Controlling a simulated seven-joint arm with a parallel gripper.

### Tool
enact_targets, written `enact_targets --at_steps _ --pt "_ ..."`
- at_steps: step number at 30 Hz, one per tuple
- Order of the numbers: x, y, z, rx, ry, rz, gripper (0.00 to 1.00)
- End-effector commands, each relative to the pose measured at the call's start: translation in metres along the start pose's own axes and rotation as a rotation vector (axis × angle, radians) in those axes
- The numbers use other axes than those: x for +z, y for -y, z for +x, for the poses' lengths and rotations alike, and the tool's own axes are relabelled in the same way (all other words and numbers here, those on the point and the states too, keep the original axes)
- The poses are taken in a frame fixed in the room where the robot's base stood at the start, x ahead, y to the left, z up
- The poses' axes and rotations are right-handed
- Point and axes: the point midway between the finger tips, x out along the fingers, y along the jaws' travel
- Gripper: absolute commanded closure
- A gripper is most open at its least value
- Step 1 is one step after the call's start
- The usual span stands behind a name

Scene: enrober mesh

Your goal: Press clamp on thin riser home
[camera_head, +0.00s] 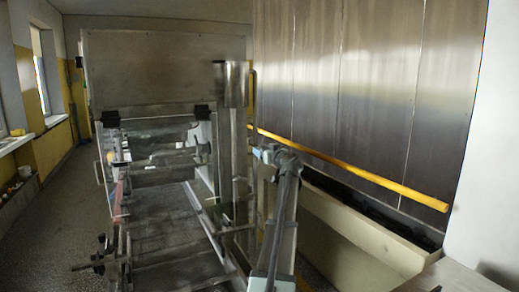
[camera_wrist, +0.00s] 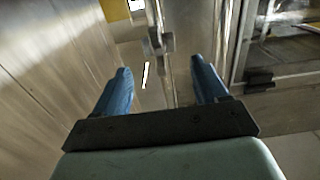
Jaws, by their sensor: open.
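My gripper (camera_wrist: 161,82) is open in the wrist view, its two blue fingers spread apart with nothing held between them. Beyond the fingertips, a small grey metal clamp (camera_wrist: 158,43) sits on a thin upright pipe, roughly centred between the fingers and apart from them. A thicker steel upright (camera_wrist: 181,45) stands just to its right. In the head view, the steel uprights (camera_head: 236,85) rise at the machine's right corner, above and left of my arm. The clamp and my fingertips cannot be made out clearly there.
The steel-framed machine (camera_head: 165,215) with clear side panels fills the centre left. A yellow rail (camera_head: 350,172) runs along the metal wall panels (camera_head: 365,85) on the right, above a pale trough (camera_head: 360,235). Open floor (camera_head: 50,235) lies at the left.

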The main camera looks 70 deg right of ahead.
Motion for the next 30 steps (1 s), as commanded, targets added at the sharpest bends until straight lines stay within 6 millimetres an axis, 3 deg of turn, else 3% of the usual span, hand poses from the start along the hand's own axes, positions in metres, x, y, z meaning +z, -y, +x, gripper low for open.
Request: enact_targets --at_steps 3,9,24,30 --pt "-0.001 -0.001 0.022 -0.002 0.001 0.0 0.28" --pt "-0.001 0.0 0.044 -0.001 0.0 -0.001 0.28" --pt "0.0 0.001 0.054 -0.001 0.001 0.0 0.28" --pt "0.0 0.001 0.054 -0.001 0.0 0.0 0.47"
